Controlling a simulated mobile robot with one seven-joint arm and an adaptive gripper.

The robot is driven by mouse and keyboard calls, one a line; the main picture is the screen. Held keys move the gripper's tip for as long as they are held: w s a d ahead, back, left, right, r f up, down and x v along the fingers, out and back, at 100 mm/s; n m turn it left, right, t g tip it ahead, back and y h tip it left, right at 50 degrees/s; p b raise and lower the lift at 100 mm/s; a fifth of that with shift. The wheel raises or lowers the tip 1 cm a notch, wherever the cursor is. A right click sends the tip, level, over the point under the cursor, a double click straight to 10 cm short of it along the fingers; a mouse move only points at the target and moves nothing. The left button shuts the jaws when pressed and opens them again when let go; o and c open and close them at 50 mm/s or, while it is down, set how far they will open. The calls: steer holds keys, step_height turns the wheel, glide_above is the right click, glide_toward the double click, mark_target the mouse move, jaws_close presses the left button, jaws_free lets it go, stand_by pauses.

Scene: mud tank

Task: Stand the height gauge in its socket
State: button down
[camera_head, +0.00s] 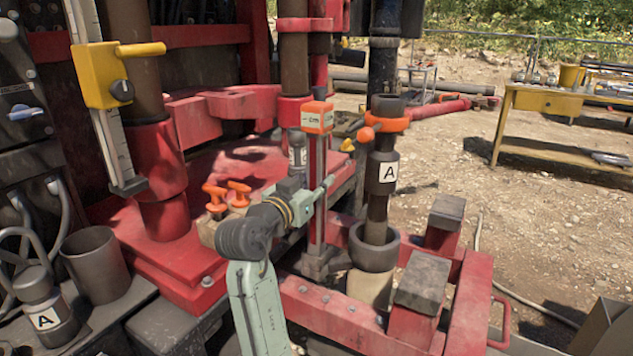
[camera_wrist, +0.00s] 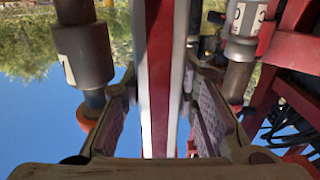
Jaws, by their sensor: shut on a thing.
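The height gauge, a slim upright post with an orange head marked "cm" (camera_head: 317,119), stands near the middle of the head view. My gripper (camera_head: 322,191) is shut on its post, roughly halfway up. In the wrist view the red-and-white striped post of the gauge (camera_wrist: 159,70) runs between my two fingers. A dark square block (camera_head: 318,265) is at the post's lower end. I cannot tell whether it is the gauge's own foot or the socket, or whether the post is seated.
A dark pipe with an "A" label (camera_head: 380,172) and an orange clamp stands close right, in a round collar (camera_head: 374,250). A red frame (camera_head: 335,315) crosses the front. A yellow table (camera_head: 555,102) stands on open ground far right.

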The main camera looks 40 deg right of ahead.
steer(key=shift+f+b, duration=0.4)
steer(key=shift+f, duration=0.15)
stand_by(0.4)
steer(key=c, duration=1.2)
jaws_free()
steer(key=shift+f, duration=0.1)
steer(key=v, duration=1.2)
steer(key=shift+a, duration=0.1)
